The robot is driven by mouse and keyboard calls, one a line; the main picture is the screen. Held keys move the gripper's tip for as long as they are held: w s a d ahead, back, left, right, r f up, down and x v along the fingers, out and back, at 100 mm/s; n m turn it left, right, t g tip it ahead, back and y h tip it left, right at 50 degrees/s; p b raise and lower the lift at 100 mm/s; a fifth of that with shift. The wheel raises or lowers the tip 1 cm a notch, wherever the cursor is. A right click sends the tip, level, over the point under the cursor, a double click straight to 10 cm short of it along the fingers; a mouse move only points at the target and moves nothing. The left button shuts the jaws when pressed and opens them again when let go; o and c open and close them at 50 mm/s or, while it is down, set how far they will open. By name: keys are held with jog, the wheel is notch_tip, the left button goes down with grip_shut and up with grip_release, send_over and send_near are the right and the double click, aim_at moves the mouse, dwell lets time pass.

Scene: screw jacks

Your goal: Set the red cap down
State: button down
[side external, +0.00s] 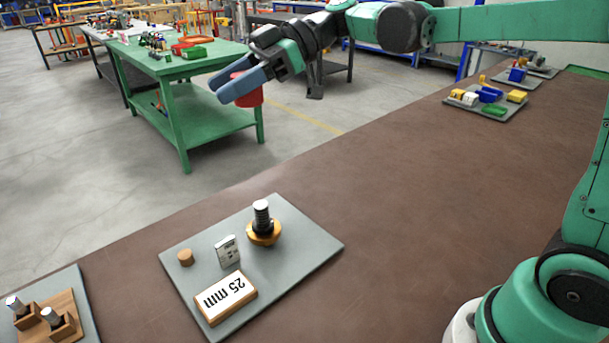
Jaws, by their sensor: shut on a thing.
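The red cap (250,94) is held between the blue-grey fingers of my gripper (243,84). It is up in the air at the upper left of the side external view, well above the brown table and apart from it. The fingers hide part of the cap. A screw jack (263,222) with a threaded dark post and a brass-coloured base stands upright on a grey board (310,243) on the table. No cap sits on top of its post.
The board also holds a "25 mm" block (225,297), a small metal piece (227,250) and a wooden cylinder (186,257). Another board (86,302) with wooden holders is at the lower left. A board of coloured parts (487,99) lies far right. The table's middle (400,200) is clear.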

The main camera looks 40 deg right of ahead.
notch_tip(320, 180, down, 20)
jog(key=shift+r, duration=0.15)
dwell(0.5)
jog(key=shift+c, duration=1.6)
grip_release()
